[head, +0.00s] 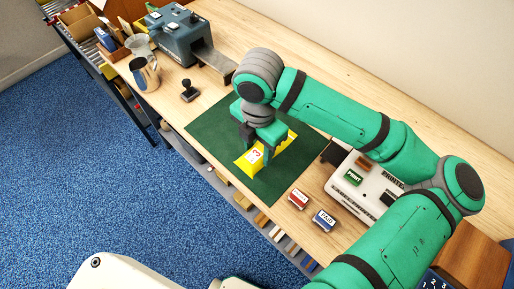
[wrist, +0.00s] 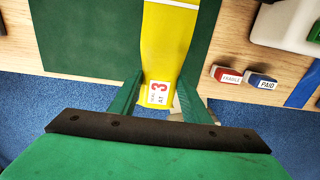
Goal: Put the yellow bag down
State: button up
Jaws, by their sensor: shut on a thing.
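The yellow bag (head: 247,162) has a white label with a red 3. In the head view it is at the green mat (head: 217,131) on the wooden bench, with my gripper (head: 262,145) over it. In the wrist view the bag (wrist: 172,50) runs between the two fingers of my gripper (wrist: 158,95), which are shut on it. The mat shows to its left there (wrist: 80,35). I cannot tell whether the bag touches the mat or hangs just above it.
A red stamp (head: 298,198) and a blue PAID stamp (head: 324,219) stand right of the mat, near a white machine (head: 350,186). A black hand stamp (head: 189,91) and a grey-blue machine (head: 185,38) are to the left. The bench's front edge is close to the bag.

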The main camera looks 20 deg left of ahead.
aim_at(257, 145)
jog(key=w+f, duration=0.1)
jog(key=w+a+f, duration=0.1)
jog(key=f, duration=0.1)
jog(key=w+a+f, duration=0.1)
jog(key=w+f, duration=0.1)
jog(key=shift+f, duration=0.15)
notch_tip(257, 145, down, 3)
jog(key=shift+f, duration=0.1)
jog(key=shift+w+f, duration=0.1)
jog(key=shift+f, duration=0.05)
jog(key=shift+a+f, duration=0.1)
jog(key=shift+f, duration=0.05)
jog(key=o, duration=1.2)
notch_tip(257, 145, up, 12)
jog(key=shift+r, duration=0.15)
